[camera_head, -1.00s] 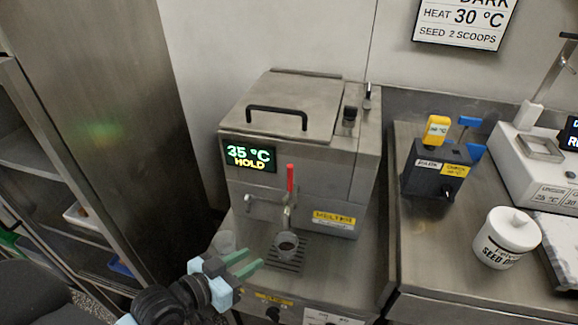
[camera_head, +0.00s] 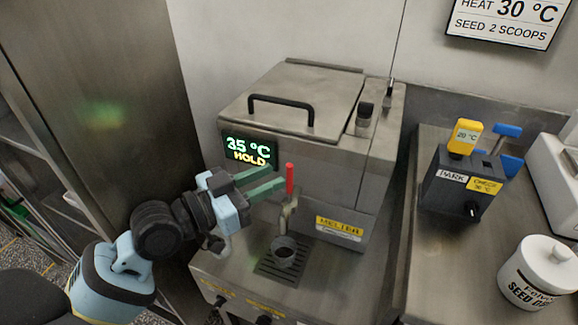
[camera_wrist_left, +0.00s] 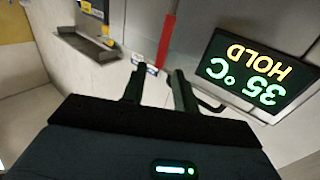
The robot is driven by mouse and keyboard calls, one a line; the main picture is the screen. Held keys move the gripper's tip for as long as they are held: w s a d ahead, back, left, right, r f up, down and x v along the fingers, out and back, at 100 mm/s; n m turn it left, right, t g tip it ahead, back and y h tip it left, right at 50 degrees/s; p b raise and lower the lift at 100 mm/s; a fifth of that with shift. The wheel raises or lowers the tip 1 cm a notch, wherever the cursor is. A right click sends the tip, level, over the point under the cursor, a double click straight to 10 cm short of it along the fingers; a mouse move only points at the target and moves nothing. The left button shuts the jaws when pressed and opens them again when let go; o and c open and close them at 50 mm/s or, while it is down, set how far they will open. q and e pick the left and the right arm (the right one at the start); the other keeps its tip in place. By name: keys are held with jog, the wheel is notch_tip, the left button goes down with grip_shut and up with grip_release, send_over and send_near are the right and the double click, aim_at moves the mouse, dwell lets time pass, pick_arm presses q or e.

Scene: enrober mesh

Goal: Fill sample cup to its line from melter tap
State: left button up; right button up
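The melter (camera_head: 300,130) stands on a steel counter, its display (camera_head: 249,151) reading 35 °C HOLD. Its tap (camera_head: 287,215) has an upright red lever (camera_head: 289,178). The sample cup (camera_head: 284,253) stands upright on the drip grate under the tap; its inside looks dark, and I cannot read its line or level. My left gripper (camera_head: 277,179) is open and empty, green fingertips just left of the red lever. The lever also shows beyond the fingers in the left wrist view (camera_wrist_left: 166,42); contact is not clear. My right gripper is not in view.
Another greyish vessel (camera_head: 216,246) is partly hidden beneath my left gripper. On the right counter stand a dark block (camera_head: 455,190) with a yellow-topped tool (camera_head: 465,136) and a white seed jar (camera_head: 540,272). A steel cabinet (camera_head: 90,100) stands at the left.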

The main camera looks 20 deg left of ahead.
aim_at(290, 188)
pick_arm(q)
jog(key=shift+p+x, duration=0.3)
jog(key=shift+x, duration=2.5)
grip_shut()
